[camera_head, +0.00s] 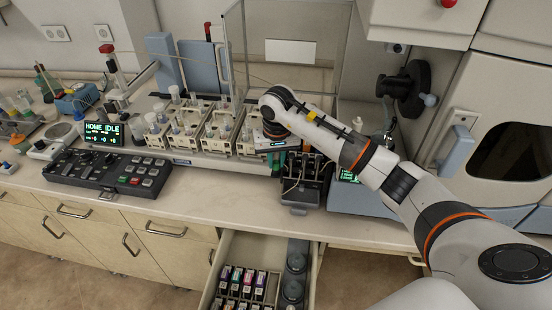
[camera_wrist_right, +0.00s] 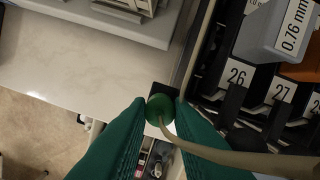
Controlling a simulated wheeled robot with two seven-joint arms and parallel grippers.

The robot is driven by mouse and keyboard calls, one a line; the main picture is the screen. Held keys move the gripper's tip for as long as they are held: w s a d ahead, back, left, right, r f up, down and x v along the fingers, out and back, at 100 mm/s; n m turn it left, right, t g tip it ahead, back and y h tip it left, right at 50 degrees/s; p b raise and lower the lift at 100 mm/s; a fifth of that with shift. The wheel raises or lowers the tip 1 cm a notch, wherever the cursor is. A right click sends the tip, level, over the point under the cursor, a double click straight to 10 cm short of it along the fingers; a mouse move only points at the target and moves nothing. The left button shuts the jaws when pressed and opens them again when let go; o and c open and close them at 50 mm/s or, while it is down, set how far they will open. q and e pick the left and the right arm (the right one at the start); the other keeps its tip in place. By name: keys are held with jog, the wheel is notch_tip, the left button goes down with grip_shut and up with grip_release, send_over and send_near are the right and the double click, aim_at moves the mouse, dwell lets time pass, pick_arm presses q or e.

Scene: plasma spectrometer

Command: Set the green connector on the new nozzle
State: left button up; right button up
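The green connector (camera_wrist_right: 159,107) is a small round green piece with a pale tube (camera_wrist_right: 230,157) leading off to the right. It sits between the green fingertips of my right gripper (camera_wrist_right: 160,106) in the right wrist view, with both fingers against its sides. A small black part (camera_wrist_right: 162,91) shows just beyond the connector; I cannot tell whether they touch. In the head view my right gripper (camera_head: 279,162) points down beside the black rack. The connector is too small to make out there. I cannot identify the new nozzle for certain. My left gripper is not in view.
The black slotted rack (camera_wrist_right: 232,103) has labels 26 and 27. A grey cartridge marked 0.76 mm (camera_wrist_right: 272,34) stands in it. Beige units (camera_head: 220,131) stand left of the gripper. An open drawer (camera_head: 232,258) holds cartridges below. The front counter (camera_head: 190,195) is clear.

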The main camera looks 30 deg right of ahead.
jog(key=o, duration=0.5)
jog(key=shift+a, duration=0.1)
jog(key=shift+c, duration=0.2)
jog(key=shift+w+r, duration=0.1)
jog(key=shift+r, duration=0.4)
notch_tip(320, 180, up, 11)
jog(key=s+b, duration=0.1)
jog(key=b, duration=0.2)
jog(key=shift+s+a, duration=0.25)
jog(key=shift+f, duration=0.15)
